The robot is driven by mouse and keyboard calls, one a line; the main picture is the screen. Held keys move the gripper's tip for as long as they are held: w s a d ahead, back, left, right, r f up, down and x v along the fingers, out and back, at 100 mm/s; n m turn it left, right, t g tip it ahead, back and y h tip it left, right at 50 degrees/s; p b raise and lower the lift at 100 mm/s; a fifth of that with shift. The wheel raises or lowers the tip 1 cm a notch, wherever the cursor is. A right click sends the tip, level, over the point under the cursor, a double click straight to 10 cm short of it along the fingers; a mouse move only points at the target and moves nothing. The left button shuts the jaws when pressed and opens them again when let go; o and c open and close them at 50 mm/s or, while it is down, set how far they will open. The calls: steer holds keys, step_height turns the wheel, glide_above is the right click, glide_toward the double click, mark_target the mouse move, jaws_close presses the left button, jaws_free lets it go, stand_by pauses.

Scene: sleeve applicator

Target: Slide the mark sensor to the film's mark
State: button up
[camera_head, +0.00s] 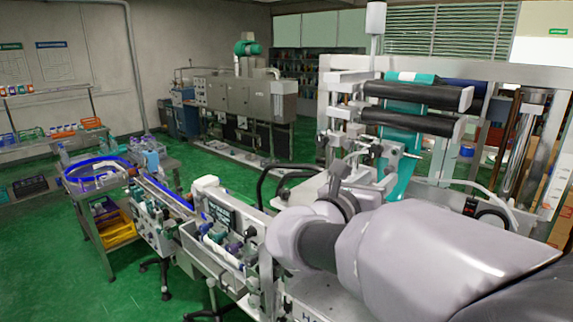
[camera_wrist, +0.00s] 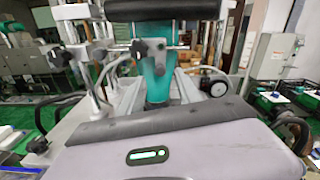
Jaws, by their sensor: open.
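The teal film (camera_head: 404,108) runs down over dark rollers in the head view, and it also hangs in the middle of the wrist view (camera_wrist: 160,82). A pale patch (camera_head: 408,76) shows on the film at the top roller. What looks like the mark sensor, a small grey block (camera_wrist: 152,47) on a horizontal rod, sits in front of the film. In the head view small blocks (camera_head: 390,150) show there, too small to tell apart. My gripper (camera_head: 341,178) is partly hidden by my arm, open and apart from the block, below and in front of it.
Dark rollers (camera_head: 418,93) project above the sensor area. A clamp (camera_wrist: 60,57) on an upright post stands left of the film. A conveyor (camera_head: 165,192) with a blue-edged round table (camera_head: 97,172) lies left. Green floor is free behind.

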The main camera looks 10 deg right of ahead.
mark_target(387, 172)
steer(key=x, duration=0.6)
jaws_close()
stand_by(1.2)
